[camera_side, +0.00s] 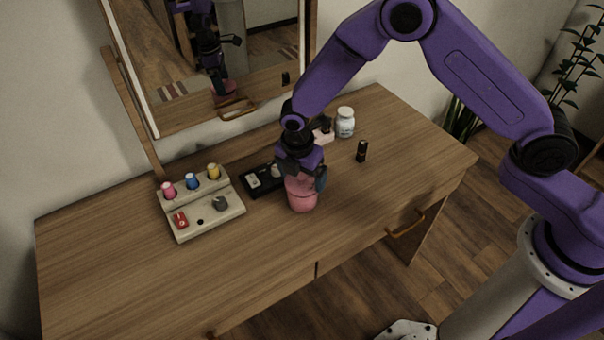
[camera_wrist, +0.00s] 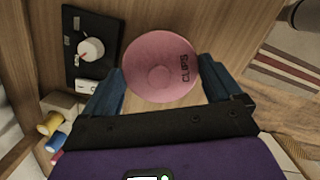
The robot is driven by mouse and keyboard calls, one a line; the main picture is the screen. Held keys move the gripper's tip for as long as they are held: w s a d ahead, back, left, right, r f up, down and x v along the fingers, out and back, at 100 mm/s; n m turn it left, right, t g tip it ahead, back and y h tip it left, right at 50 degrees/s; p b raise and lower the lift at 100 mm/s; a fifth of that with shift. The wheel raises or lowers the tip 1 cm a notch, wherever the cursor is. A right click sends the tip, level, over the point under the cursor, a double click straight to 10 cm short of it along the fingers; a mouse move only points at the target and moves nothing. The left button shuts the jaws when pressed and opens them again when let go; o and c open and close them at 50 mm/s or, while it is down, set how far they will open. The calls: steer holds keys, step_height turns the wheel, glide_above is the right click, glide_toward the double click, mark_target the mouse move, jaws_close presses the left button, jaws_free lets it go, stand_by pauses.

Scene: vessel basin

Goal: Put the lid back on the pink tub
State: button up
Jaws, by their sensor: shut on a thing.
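The pink tub (camera_side: 302,202) stands on the wooden dressing table, right of its middle. My gripper (camera_side: 302,180) points down over it, its fingers at the height of the tub's top. In the wrist view, the round pink lid (camera_wrist: 160,62), with a central knob and the word CLIPS, sits between the two blue fingers of my gripper (camera_wrist: 161,72). The gripper is shut on the lid. The lid hides the tub in that view. From the side, the fingers cover the join, so I cannot tell whether the lid is fully seated.
A white jar (camera_side: 345,123) and a black lipstick (camera_side: 361,151) stand behind right. A mirror (camera_side: 170,118) rises behind. The front left tabletop is clear.

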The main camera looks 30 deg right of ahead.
stand_by(0.4)
steer(key=o, duration=0.7)
steer(key=shift+r, duration=0.1)
steer(key=shift+r, duration=3.35)
jaws_close()
steer(key=shift+f, duration=2.55)
